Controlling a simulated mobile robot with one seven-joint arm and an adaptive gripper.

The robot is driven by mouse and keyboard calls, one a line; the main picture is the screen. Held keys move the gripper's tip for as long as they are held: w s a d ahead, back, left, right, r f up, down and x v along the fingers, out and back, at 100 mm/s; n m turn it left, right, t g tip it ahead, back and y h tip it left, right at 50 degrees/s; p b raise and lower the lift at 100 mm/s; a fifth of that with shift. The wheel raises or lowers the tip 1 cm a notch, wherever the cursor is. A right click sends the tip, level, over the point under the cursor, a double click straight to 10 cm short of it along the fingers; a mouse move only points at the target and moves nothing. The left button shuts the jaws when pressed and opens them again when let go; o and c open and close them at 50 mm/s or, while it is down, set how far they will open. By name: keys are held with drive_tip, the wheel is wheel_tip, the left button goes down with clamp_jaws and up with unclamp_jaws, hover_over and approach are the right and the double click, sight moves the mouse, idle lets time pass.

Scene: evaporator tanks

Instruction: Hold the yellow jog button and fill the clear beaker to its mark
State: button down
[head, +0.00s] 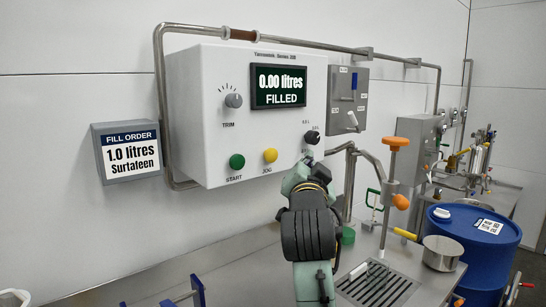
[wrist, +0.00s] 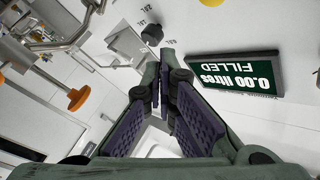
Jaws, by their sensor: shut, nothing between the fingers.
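The yellow JOG button (head: 270,155) is low on the white control panel (head: 200,85), right of the green START button (head: 237,161). It shows at the top edge of the wrist view (wrist: 212,2). My gripper (head: 312,160) is shut and empty. It points at the panel's lower right, just below the black selector knob (head: 312,137) and right of the yellow button. In the wrist view the fingertips (wrist: 166,58) are near that knob (wrist: 152,34); contact cannot be told. The display (head: 289,81) reads 0.00 litres FILLED.
A sign (head: 127,152) reads FILL ORDER 1.0 litres. A grey switch box (head: 347,97) is right of the panel. An orange-knobbed valve (head: 395,143) rises above a drain grate (head: 377,286). A metal pot (head: 442,253) and blue drum (head: 480,247) stand at right.

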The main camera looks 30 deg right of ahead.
drive_tip(key=w, duration=0.7)
drive_tip(key=shift+w+a+p, duration=0.35)
drive_tip(key=shift+w, duration=0.1)
idle(1.0)
drive_tip(key=shift+w, duration=0.35)
drive_tip(key=shift+w+a+p, duration=0.1)
drive_tip(key=shift+w+p, duration=0.2)
drive_tip(key=shift+w, duration=0.25)
idle(1.9)
drive_tip(key=shift+s, duration=1)
drive_tip(key=s, duration=0.5)
drive_tip(key=shift+d, duration=0.3)
